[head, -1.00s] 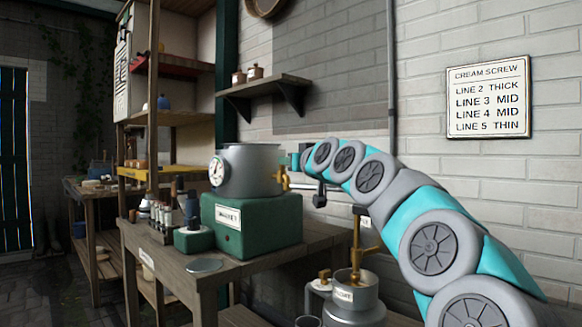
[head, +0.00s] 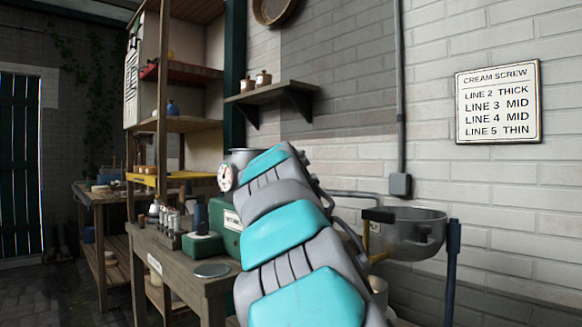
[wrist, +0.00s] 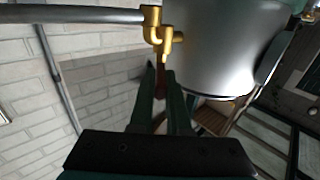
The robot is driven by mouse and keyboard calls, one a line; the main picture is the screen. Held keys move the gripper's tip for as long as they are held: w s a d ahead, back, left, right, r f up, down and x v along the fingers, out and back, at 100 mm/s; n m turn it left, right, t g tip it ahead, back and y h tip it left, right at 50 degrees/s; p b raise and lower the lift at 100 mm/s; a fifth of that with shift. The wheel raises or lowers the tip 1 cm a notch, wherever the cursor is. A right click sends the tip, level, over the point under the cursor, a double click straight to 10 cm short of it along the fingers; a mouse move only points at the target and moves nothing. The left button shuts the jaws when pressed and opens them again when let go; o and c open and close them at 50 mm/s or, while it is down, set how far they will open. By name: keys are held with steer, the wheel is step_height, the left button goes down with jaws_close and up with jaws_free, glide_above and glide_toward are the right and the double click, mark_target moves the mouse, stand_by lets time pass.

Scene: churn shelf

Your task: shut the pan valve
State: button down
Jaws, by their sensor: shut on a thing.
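In the wrist view, a brass valve (wrist: 162,30) joins a grey pipe to the side of a shiny grey metal vessel (wrist: 220,50). A narrow reddish-brown piece, apparently the valve's handle (wrist: 160,84), sits between the dark fingers of my gripper (wrist: 162,80). The fingers are shut on it. In the head view, the vessel (head: 240,156) shows only at its rim and gauge, above a green base (head: 225,240). My arm hides its brass fitting and my gripper there.
A grey metal bowl (head: 408,238) stands at the right, near a blue post (head: 453,260). Small bottles (head: 172,220) stand on the wooden bench (head: 172,262). A wall shelf (head: 270,93) holds two pots. A sign (head: 498,102) hangs on the brick wall.

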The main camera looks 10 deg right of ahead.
steer(key=m+g+h+p, duration=0.1)
steer(key=h, duration=0.1)
steer(key=a+m+g+h+p, duration=0.1)
steer(key=m+h, duration=0.1)
steer(key=m+h+p, duration=0.1)
steer(key=h+p, duration=0.1)
steer(key=shift+w+a+r+g, duration=0.1)
steer(key=shift+w+a+g, duration=0.3)
steer(key=shift+m+h, duration=0.4)
steer(key=shift+w+a+m+g+h+p, duration=0.15)
steer(key=shift+m+g+h+p, duration=0.35)
steer(key=shift+g+h, duration=0.15)
steer(key=shift+w+a+m+g+h, duration=0.1)
steer(key=shift+m+g+h, duration=0.2)
steer(key=shift+g+h, duration=0.05)
steer(key=shift+r+m+g+h+p, duration=0.1)
steer(key=shift+m+g+h+p, duration=0.3)
steer(key=shift+m+g, duration=0.1)
steer(key=c, duration=0.9)
jaws_free()
steer(key=shift+a, duration=0.1)
